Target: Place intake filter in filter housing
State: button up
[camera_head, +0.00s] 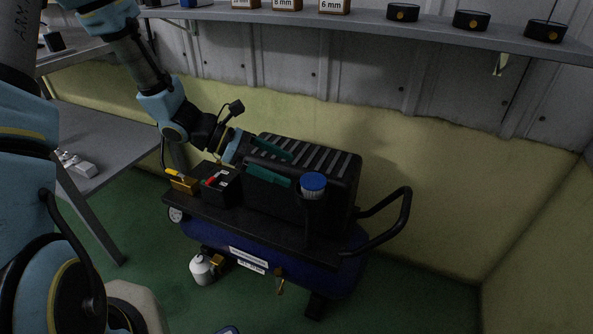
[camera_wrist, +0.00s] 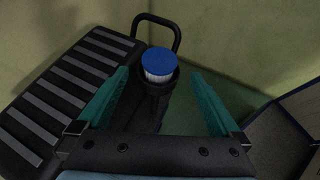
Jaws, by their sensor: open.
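The intake filter (camera_head: 313,183) has a round blue cap over a white pleated body. It stands upright in the mouth of the black filter housing (camera_head: 312,198), at the front right of the compressor. The wrist view also shows the filter (camera_wrist: 158,63) seated in the dark round housing (camera_wrist: 172,83), with its lower part hidden. How deep it sits I cannot tell. My gripper (camera_head: 289,169) is open and empty, its two green fingers pointing towards the filter from the left. In the wrist view the filter lies beyond the gap between my fingertips (camera_wrist: 158,75), apparently clear of both.
The black ribbed compressor cover (camera_head: 320,160) is close beside my fingers. A curved black handle (camera_head: 405,215) rises at the right. A black box with a red switch (camera_head: 222,185) sits at the left. A shelf (camera_head: 400,24) runs above along the wall. Space above the filter is clear.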

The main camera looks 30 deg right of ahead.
jog(key=w+a+r+m+t+y, duration=0.1)
jog(key=a+r+m+t+y, duration=0.1)
jog(key=a, duration=0.9)
jog(key=w+a+r+m+t+y, duration=0.2)
jog(key=a+m, duration=0.4)
jog(key=a, duration=0.5)
jog(key=w+a+r+m+t+y, duration=0.2)
jog(key=a+r+m+t+y, duration=0.1)
jog(key=a, duration=0.9)
jog(key=m+t+y, duration=0.1)
jog(key=y, duration=0.1)
jog(key=shift+t+y, duration=0.3)
jog(key=shift+y, duration=0.1)
jog(key=shift+w+r, duration=0.1)
notch_tip(320, 180, up, 18)
jog(key=p, duration=1.8)
jog(key=shift+r, duration=0.2)
